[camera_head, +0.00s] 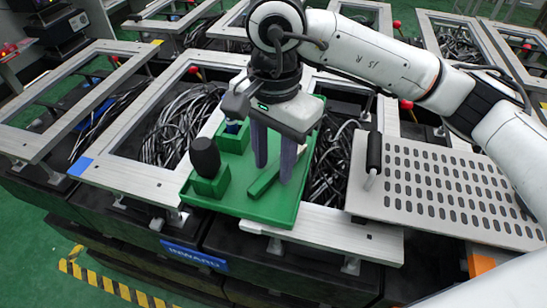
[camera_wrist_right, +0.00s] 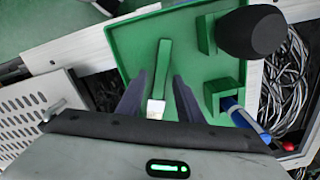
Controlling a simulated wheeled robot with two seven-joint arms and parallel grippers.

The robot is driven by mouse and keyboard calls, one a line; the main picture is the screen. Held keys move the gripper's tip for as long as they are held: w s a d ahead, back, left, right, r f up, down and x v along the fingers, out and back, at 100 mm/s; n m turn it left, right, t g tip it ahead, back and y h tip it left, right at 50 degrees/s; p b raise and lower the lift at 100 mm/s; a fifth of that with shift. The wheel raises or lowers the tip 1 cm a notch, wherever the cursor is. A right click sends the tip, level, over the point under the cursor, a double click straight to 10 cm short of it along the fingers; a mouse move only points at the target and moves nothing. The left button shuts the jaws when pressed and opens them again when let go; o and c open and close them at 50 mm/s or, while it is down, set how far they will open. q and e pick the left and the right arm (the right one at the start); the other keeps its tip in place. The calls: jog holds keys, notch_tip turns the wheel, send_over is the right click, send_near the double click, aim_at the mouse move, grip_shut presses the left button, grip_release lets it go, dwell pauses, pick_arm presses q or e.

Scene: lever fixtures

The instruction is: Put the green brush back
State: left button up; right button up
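The green brush (camera_head: 265,181) lies on the green tray (camera_head: 283,212). In the wrist view the brush (camera_wrist_right: 161,72) shows a green handle and a pale end, partly hidden by my gripper. My right gripper (camera_head: 273,172) points down over the tray, open, its two dark fingers apart. In the wrist view the brush appears between the fingers (camera_wrist_right: 156,88); I cannot tell whether they touch it. My left gripper is not in view.
A black foam-headed object (camera_head: 205,156) stands in a green holder (camera_head: 211,184) on the tray. A second green holder (camera_wrist_right: 222,92) has a blue-and-white item (camera_wrist_right: 240,116). A perforated metal plate (camera_head: 440,185) with a black handle (camera_head: 374,152) lies right of the tray. Cables (camera_head: 185,122) fill the frame openings.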

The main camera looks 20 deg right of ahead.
aim_at(274, 169)
jog(key=shift+r, duration=0.15)
notch_tip(274, 169, up, 12)
dwell(0.3)
dwell(1.0)
